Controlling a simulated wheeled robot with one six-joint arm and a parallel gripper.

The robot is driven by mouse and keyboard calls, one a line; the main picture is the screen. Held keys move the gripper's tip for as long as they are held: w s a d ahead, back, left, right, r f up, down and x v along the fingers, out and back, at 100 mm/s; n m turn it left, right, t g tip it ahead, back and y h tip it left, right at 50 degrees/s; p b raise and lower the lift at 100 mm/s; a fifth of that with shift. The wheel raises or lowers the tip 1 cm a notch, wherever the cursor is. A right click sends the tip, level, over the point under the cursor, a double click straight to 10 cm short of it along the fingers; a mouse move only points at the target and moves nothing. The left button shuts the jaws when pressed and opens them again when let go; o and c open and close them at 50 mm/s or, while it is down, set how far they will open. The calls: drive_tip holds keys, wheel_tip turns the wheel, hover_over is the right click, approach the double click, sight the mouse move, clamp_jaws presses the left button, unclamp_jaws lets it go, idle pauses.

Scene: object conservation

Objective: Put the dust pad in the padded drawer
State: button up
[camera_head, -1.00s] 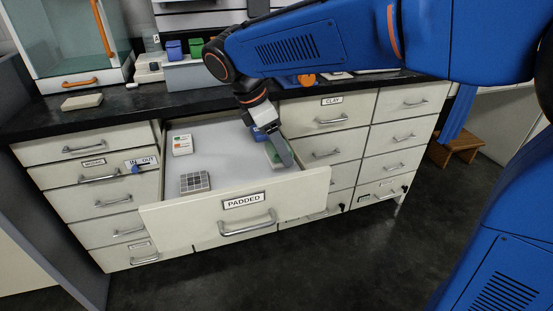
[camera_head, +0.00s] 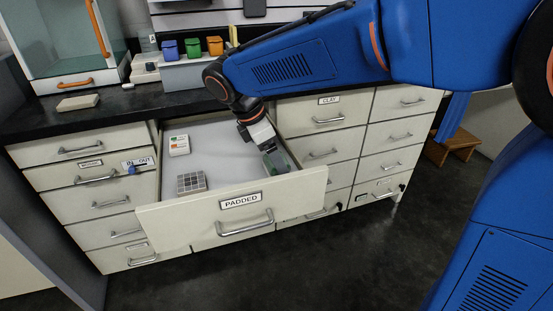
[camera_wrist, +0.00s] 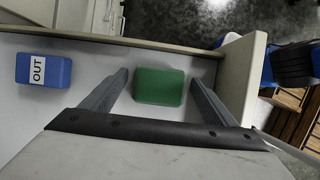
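A green block (camera_wrist: 160,86), which appears to be the dust pad, lies on the pale floor of the open padded drawer (camera_head: 215,139), near its right wall. In the head view it is mostly hidden by my gripper (camera_head: 279,160). In the wrist view my gripper (camera_wrist: 159,76) is open, with one finger on each side of the green block and a narrow gap on both sides.
A white box (camera_head: 179,145) and a grey gridded block (camera_head: 191,182) lie in the drawer's left part. The drawer's middle is clear. A beige pad (camera_head: 78,102) lies on the black counter. Blue (camera_head: 169,48), green (camera_head: 192,47) and orange (camera_head: 215,45) bins stand behind.

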drive_tip(key=v, duration=1.2)
drive_tip(key=shift+r, duration=0.15)
